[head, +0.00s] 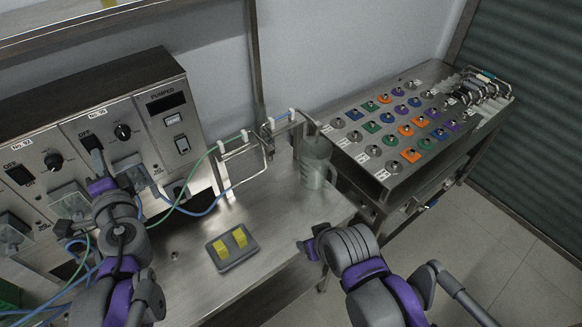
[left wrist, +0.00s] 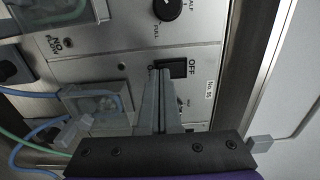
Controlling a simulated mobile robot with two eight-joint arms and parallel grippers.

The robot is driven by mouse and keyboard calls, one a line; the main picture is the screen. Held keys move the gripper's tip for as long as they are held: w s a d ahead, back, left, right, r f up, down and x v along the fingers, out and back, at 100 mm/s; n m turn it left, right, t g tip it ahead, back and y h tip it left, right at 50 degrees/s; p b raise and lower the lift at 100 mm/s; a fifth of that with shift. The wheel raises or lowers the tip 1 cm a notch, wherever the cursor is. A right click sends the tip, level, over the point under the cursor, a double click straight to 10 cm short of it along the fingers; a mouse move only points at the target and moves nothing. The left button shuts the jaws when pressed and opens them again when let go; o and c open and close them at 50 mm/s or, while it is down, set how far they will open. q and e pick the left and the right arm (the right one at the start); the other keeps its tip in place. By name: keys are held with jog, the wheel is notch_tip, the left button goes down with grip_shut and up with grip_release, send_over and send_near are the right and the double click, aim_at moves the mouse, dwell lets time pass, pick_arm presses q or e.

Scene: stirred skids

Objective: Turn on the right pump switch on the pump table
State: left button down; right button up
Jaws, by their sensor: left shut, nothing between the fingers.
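The right pump's black rocker switch (head: 88,141) is on the upright metal pump panel, below an OFF label and left of a round black knob (head: 123,131). In the left wrist view the switch (left wrist: 174,67) shows beside the word OFF. My left gripper (head: 97,160) is shut and empty, its fingertips at the switch's lower edge in the head view. The left wrist view shows the closed fingertips (left wrist: 158,71) overlapping one end of the switch; I cannot tell whether they touch. My right gripper (head: 311,243) is near the table's front edge, its fingers mostly hidden.
Another pump switch (head: 20,175) is further left. Blue and green tubes hang around the left gripper. A grey tray (head: 222,264) with two yellow blocks and a clear beaker (head: 314,160) stand on the table. A bench with coloured knobs (head: 345,185) stands right.

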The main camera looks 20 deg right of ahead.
pick_arm(q)
jog(key=shift+w+a, duration=0.1)
jog(key=shift+w, duration=0.15)
jog(key=shift+s, duration=0.15)
jog(key=shift+s+d, duration=0.2)
jog(key=shift+s, duration=0.3)
jog(key=shift+r, duration=1.5)
